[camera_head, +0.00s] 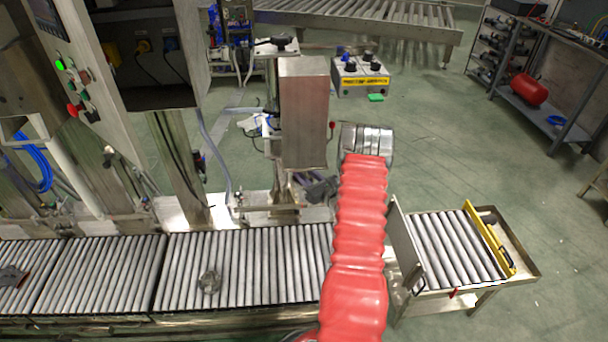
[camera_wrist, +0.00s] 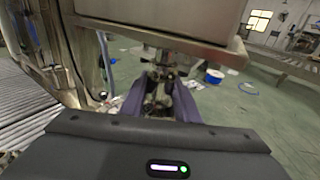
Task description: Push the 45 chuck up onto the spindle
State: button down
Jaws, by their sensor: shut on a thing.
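My gripper (camera_wrist: 162,92) is shut on a dark metal chuck (camera_wrist: 157,103), which shows between its two purple-grey fingers in the wrist view. Just above the chuck, a dark metal fitting that looks like the spindle (camera_wrist: 160,66) hangs below the steel housing (camera_wrist: 160,37). I cannot tell whether chuck and spindle touch. In the head view my gripper (camera_head: 318,188) is beside the lower end of the tall steel housing (camera_head: 303,110). The chuck cannot be made out there, and the spindle is hidden.
A roller conveyor (camera_head: 245,265) runs along the front, with a small metal part (camera_head: 210,282) on its rollers. A short roller table (camera_head: 455,250) with a yellow bar stands at right. A control box (camera_head: 360,76) is behind. A steel post and frame are close by at left.

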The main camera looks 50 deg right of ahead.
jog(key=shift+r, duration=0.65)
jog(key=c, duration=1.3)
grip_release()
jog(key=shift+f, duration=0.15)
jog(key=s, duration=0.4)
jog(key=s+a, duration=0.1)
jog(key=s, duration=0.4)
jog(key=s+a+r, duration=0.1)
jog(key=s, duration=0.3)
jog(key=shift+s+a, duration=0.2)
jog(key=shift+s, duration=0.1)
